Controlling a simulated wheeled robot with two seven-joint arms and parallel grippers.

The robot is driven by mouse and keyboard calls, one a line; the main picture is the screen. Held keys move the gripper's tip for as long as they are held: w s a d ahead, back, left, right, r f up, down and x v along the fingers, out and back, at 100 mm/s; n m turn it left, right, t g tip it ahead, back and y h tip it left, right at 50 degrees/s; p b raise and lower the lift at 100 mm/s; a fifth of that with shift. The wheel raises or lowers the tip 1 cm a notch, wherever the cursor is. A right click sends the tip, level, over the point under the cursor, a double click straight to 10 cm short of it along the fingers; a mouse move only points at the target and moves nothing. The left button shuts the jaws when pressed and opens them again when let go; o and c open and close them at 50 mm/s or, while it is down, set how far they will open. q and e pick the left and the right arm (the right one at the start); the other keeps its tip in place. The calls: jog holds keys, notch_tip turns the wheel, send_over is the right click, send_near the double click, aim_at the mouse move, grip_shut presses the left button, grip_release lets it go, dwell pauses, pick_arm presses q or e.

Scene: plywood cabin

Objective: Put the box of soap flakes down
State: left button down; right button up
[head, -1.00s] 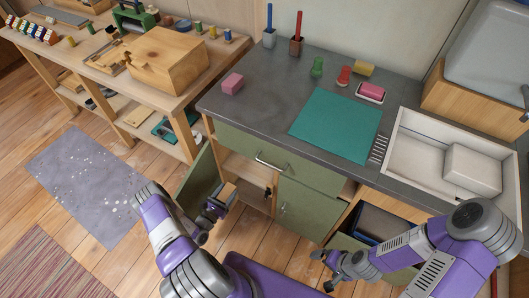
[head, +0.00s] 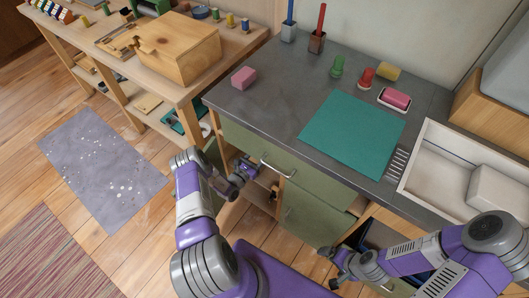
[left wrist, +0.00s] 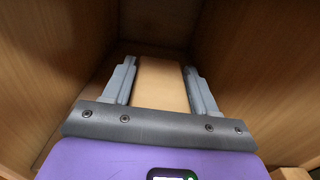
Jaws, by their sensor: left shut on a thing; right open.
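The box of soap flakes (left wrist: 162,84) is a plain tan block between the fingers of my left gripper (left wrist: 160,82) in the left wrist view. Wooden walls of a cupboard compartment (left wrist: 255,60) surround it; its contact with the floor there is unclear. In the head view my left gripper (head: 243,170) reaches into the open cupboard (head: 228,212) under the grey counter, and the box is hidden. My right gripper (head: 336,270) is open and empty at the lower right, low in front of the cabinet.
The cupboard's green door stands open beside my left arm. A drawer front (head: 305,180) and a closed green door (head: 312,217) are to its right. The counter (head: 270,105) holds a pink block (head: 244,78), a teal mat (head: 352,135) and a white tray (head: 440,165).

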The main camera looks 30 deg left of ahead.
pick_arm(q)
jog(key=shift+w, duration=0.65)
jog(key=w+b, duration=0.1)
jog(key=w+f+b, duration=0.1)
jog(key=w, duration=0.1)
jog(key=shift+w+d+f, duration=0.15)
jog(key=shift+w+f, duration=0.05)
jog(key=shift+c, duration=1.6)
grip_release()
jog(key=shift+f, duration=0.15)
